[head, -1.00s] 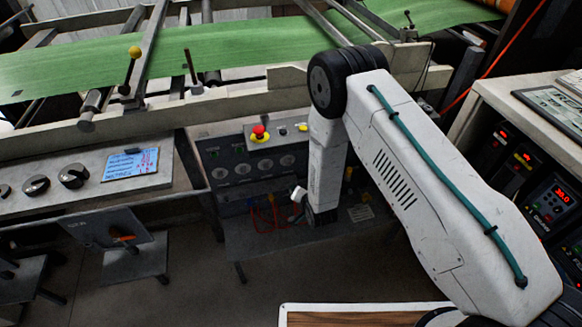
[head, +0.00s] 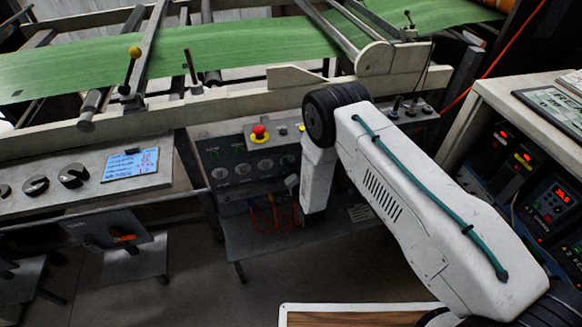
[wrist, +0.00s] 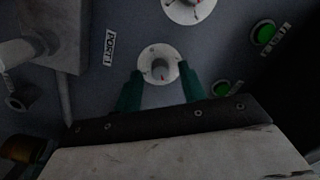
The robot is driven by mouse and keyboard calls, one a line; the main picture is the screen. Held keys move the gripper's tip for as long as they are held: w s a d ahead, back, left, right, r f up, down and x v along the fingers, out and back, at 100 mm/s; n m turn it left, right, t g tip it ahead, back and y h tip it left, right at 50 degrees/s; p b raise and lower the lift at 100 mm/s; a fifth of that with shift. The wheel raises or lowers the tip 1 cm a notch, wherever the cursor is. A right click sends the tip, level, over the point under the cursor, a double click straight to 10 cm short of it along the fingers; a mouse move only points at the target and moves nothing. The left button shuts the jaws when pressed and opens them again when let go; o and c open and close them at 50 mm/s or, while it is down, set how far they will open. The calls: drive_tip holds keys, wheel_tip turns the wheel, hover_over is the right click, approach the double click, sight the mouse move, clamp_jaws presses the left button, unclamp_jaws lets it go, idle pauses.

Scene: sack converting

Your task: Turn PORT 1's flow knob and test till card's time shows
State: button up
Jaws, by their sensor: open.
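In the wrist view, a round pale knob (wrist: 158,63) with small red marks sits on a dark panel, beside a tilted label reading PORT (wrist: 108,47); its number is unclear. My gripper (wrist: 161,76) is open, its two teal fingers pointing at the knob, one tip near each side of it. I cannot tell whether they touch it. In the head view my arm covers part of the port panel (head: 232,173), and the fingers cannot be made out. A blue card (head: 131,163) with handwritten lines lies on the left bench; its writing is too small to read.
A second pale dial (wrist: 190,8) and green buttons (wrist: 264,32) lie close to the knob. A grey block (wrist: 58,35) juts out at upper left. In the head view, a red stop button (head: 259,133) tops the panel and green web (head: 230,50) crosses above.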

drive_tip(key=shift+w, duration=0.25)
drive_tip(key=shift+c, duration=0.3)
clamp_jaws()
